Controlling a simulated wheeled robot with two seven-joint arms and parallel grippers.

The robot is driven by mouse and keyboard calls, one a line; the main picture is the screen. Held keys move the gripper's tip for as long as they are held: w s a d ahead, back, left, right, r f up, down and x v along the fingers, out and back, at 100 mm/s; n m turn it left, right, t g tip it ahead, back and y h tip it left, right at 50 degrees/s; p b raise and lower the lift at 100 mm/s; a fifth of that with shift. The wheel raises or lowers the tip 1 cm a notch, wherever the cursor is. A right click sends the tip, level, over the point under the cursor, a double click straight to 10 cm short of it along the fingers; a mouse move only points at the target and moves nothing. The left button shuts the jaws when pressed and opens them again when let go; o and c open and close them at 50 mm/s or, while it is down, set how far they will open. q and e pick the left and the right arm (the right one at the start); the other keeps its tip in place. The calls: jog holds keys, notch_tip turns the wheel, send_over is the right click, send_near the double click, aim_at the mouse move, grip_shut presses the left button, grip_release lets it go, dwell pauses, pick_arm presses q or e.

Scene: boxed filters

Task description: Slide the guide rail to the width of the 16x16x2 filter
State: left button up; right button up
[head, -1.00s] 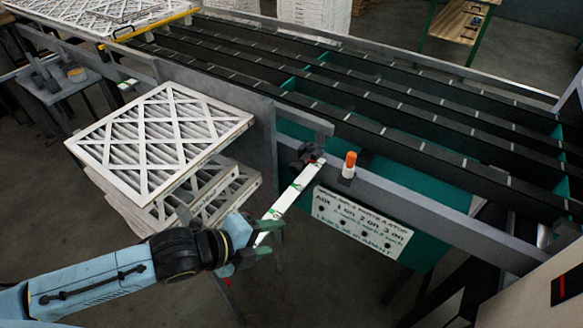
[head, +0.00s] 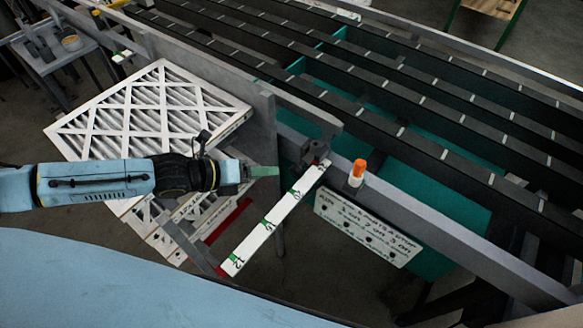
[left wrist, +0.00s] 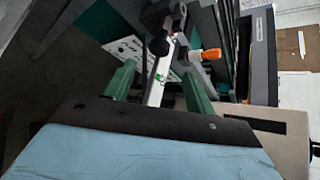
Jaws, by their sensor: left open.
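The guide rail (head: 200,80) looks to be the long grey upright plate beside the dark conveyor strips. A grey bracket with a dark knob (head: 312,152) sits at its near end. A white scale strip (head: 280,218) with green marks and numbers slopes from the knob down to the left. My left gripper (head: 264,171) is open and empty, left of the strip's upper part and below the bracket. In the left wrist view its green fingers (left wrist: 157,88) are spread, with the strip and the dark knob ahead between them. My right gripper is not in view.
Stacked white pleated filters (head: 150,110) lie left of the plate, partly behind my left arm. An orange-topped button (head: 357,172) stands on the grey frame right of the knob. A lettered white sign (head: 368,228) hangs below it. A small table (head: 70,60) stands at upper left.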

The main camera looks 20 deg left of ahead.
aim_at(292, 172)
pick_arm(q)
jog(key=x, duration=0.9)
jog(key=shift+d+f, duration=0.1)
jog(key=shift+w, duration=0.1)
grip_shut()
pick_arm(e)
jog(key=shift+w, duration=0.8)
